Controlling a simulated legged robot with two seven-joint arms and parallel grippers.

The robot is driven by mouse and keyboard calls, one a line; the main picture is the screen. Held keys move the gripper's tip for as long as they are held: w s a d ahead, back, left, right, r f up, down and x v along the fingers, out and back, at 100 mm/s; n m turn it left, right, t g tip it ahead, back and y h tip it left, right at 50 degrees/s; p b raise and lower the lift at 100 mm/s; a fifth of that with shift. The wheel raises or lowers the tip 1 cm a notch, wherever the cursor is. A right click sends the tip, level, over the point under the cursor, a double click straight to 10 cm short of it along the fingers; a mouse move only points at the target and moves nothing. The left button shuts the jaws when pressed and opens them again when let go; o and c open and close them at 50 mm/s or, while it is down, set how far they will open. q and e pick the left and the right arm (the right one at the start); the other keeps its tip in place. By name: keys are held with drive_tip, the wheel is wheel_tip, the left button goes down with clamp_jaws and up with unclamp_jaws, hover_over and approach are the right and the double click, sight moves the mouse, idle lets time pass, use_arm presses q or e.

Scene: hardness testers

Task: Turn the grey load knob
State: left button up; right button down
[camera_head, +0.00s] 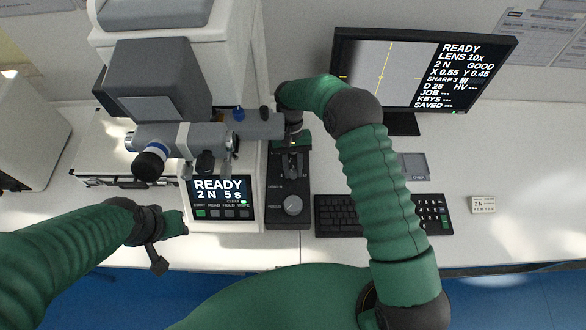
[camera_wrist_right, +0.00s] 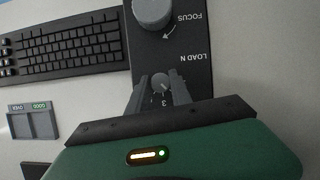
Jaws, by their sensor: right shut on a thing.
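The grey load knob (camera_wrist_right: 161,83) sits on the black control panel (camera_wrist_right: 176,47), beside the upside-down label LOAD N, with a digit that looks like 3 next to it. My right gripper (camera_wrist_right: 160,92) is shut on the knob, one finger on each side. In the head view my right gripper (camera_head: 292,165) is over the panel's upper part and mostly hides the knob. The tester display (camera_head: 220,196) reads READY, 2 N, 5 s. My left gripper (camera_head: 172,224) is by the tester's lower left; its fingers are not clear.
The larger FOCUS knob (camera_head: 293,205) is on the same panel, near my right gripper. A keyboard (camera_head: 338,215) lies to the right, and a monitor (camera_head: 425,70) showing 2 N and GOOD stands behind. The tester's grey head (camera_head: 158,75) overhangs at left. Table at right is mostly clear.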

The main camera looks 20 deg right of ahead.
drive_tip(key=shift+w+d+r, duration=0.1)
drive_tip(key=shift+w, duration=0.2)
drive_tip(key=c, duration=1.5)
unclamp_jaws()
drive_tip(key=o, duration=0.4)
drive_tip(key=shift+c, duration=0.2)
drive_tip(key=shift+s, duration=0.1)
